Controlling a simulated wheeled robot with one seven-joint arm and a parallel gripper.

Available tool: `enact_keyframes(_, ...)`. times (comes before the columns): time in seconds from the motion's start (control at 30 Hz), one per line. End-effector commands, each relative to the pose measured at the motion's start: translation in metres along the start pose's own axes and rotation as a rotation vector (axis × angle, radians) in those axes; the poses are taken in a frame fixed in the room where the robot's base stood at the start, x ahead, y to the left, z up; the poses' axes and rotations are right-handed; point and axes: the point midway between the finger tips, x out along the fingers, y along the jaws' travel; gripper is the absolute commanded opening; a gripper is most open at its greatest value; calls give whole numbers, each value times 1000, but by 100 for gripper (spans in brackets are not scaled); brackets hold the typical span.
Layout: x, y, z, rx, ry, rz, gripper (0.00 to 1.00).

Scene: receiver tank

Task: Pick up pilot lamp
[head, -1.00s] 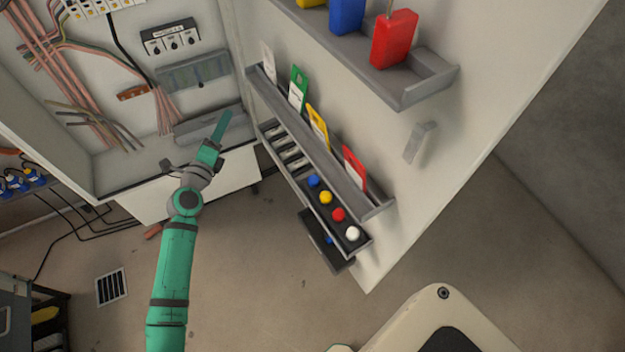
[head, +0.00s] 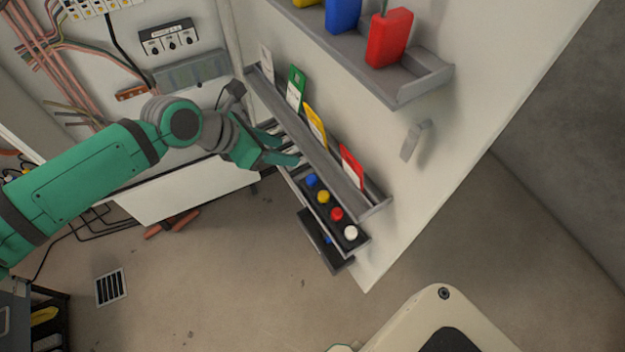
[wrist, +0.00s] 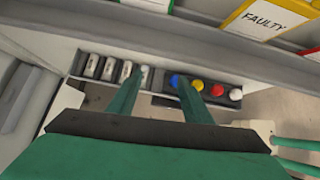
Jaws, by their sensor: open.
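Small round-capped pieces that look like pilot lamps stand in a row in a dark tray (head: 360,246) on the cabinet door: blue (head: 311,181), yellow (head: 323,197), red (head: 336,214) and white (head: 351,232). The wrist view shows the blue one (wrist: 174,81), yellow (wrist: 198,85), red (wrist: 217,90) and white (wrist: 236,94). My gripper (head: 286,150) is open and empty at the tray's upper left end. In the wrist view, my gripper's right finger (wrist: 160,76) overlaps the area beside the blue and yellow caps. I cannot tell whether it touches anything.
Pale cylindrical pieces (wrist: 108,69) stand in the tray's other section. A grey ledge with tags, including a yellow FAULTY tag (wrist: 262,18), runs just above the tray. A higher shelf (head: 420,88) holds coloured blocks. A hook (head: 413,139) sticks out of the door.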

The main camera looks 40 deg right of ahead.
Motion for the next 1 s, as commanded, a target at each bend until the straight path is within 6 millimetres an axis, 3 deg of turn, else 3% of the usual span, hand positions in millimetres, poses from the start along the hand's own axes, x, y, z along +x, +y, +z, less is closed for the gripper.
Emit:
enact_keyframes(0.13, -8, -27, -10, 103, 106, -43, 45)
enact_keyframes(0.33, -7, -41, -16, 154, 155, -70, 45)
enact_keyframes(1.0, 68, -42, -25, 157, 155, -73, 45)
